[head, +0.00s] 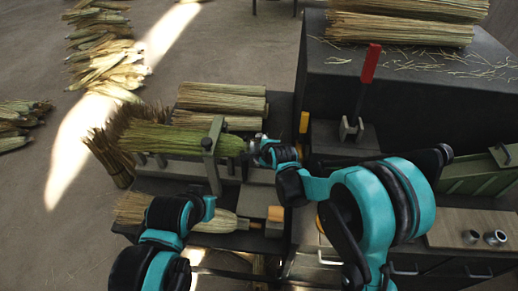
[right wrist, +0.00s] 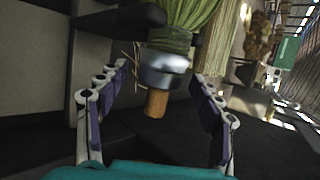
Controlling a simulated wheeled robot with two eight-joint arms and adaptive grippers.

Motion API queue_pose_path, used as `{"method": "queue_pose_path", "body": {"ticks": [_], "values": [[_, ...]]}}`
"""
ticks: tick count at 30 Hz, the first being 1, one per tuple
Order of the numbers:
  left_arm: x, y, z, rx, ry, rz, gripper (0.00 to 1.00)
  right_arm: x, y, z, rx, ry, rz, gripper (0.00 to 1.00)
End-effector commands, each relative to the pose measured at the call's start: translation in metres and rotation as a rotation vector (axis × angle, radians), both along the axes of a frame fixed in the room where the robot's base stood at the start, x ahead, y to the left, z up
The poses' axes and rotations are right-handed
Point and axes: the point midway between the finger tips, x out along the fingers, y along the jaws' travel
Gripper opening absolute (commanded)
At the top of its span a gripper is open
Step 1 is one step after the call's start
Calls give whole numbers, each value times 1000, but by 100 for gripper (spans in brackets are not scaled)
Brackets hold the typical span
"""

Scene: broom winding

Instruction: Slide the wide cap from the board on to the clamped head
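The clamped head (head: 175,139), a bundle of green straw, lies level in the clamp (head: 210,150) with its neck toward the right. A silver cap (right wrist: 163,68) sits around its neck end, and a wooden stub (right wrist: 157,102) sticks out of the cap. I take this to be the wide cap. My right gripper (head: 252,148) is at the neck end; in the right wrist view its fingers (right wrist: 160,78) are spread on either side of the cap, with gaps to it.
Two more metal caps (head: 496,238) stand on the board (head: 470,220) at right. A red-handled lever (head: 369,68) stands behind my right arm. Straw bundles (head: 222,98) lie behind the clamp, and another (head: 132,208) lies in front of it.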

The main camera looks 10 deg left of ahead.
Motion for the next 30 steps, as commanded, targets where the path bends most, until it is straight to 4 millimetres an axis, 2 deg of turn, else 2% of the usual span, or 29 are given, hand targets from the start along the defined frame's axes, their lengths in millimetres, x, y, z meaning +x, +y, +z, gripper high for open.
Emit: {"method": "queue_pose_path", "body": {"ticks": [8,21,30], "values": [[0,0,0,0,0,0,0,-7,-4,8,0,0,0,66],[0,0,0,0,0,0,0,-62,-32,61,0,0,0,66],[0,0,0,0,0,0,0,-79,-40,79,0,0,0,66]]}}
